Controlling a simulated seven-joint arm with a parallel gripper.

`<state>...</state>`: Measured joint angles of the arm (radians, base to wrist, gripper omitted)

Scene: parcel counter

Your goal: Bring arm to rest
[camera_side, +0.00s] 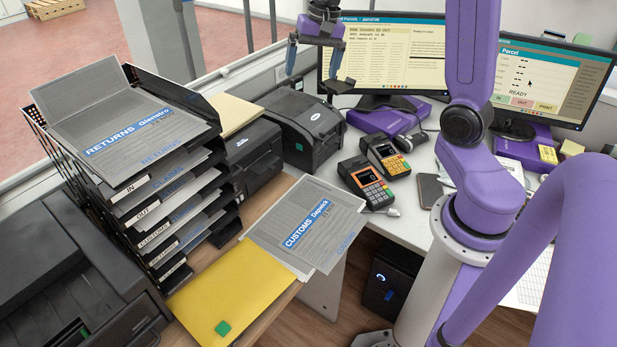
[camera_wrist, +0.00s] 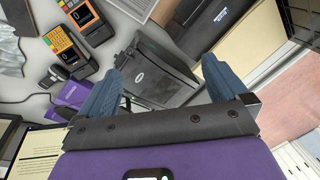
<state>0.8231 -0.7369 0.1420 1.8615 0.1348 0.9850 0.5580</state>
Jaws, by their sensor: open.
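My gripper (camera_side: 318,86) is open and empty. In the side view it hangs above the label printer (camera_side: 305,120), in front of the left monitor. In the wrist view my gripper (camera_wrist: 160,84) shows its two blue fingers spread wide, with the label printer (camera_wrist: 160,75) below and between them. Nothing is between the fingertips, and they look apart from the printer. My purple arm stands at the right of the side view and reaches back past the right monitor.
A tiered tray rack (camera_side: 200,190) with a RETURNS folder (camera_side: 120,125) on top stands left. A CUSTOMS folder (camera_side: 310,222) and a yellow folder (camera_side: 235,285) lie at the front edge. Card terminals (camera_side: 366,182), monitors (camera_side: 410,50) and a black printer (camera_side: 255,155) crowd the counter.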

